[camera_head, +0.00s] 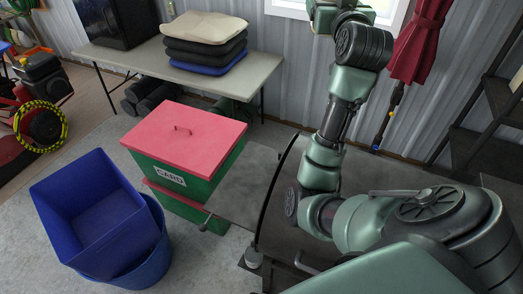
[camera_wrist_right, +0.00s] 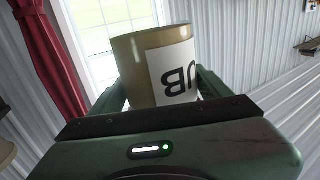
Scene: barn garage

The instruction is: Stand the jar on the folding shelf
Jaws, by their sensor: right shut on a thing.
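The jar (camera_wrist_right: 134,62) is olive-tan with a white label whose dark letters read upside down in the right wrist view. My right gripper (camera_wrist_right: 158,85) is shut on it, with a green finger on each side. In the head view my right arm reaches up to the top edge in front of the window, and the jar is not visible there. A flat grey panel (camera_head: 242,187), which looks like the folding shelf, juts out left of a dark rounded-edge body (camera_head: 287,190). Its visible top is bare. My left gripper is in neither view.
A red-lidded green box marked CARD (camera_head: 185,140) stands left of the panel, close to it. Blue bins (camera_head: 90,215) stand farther left. A table (camera_head: 130,52) with stacked cushions (camera_head: 205,45) is behind. A closed red umbrella (camera_head: 420,40) hangs at the wall, right of my arm.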

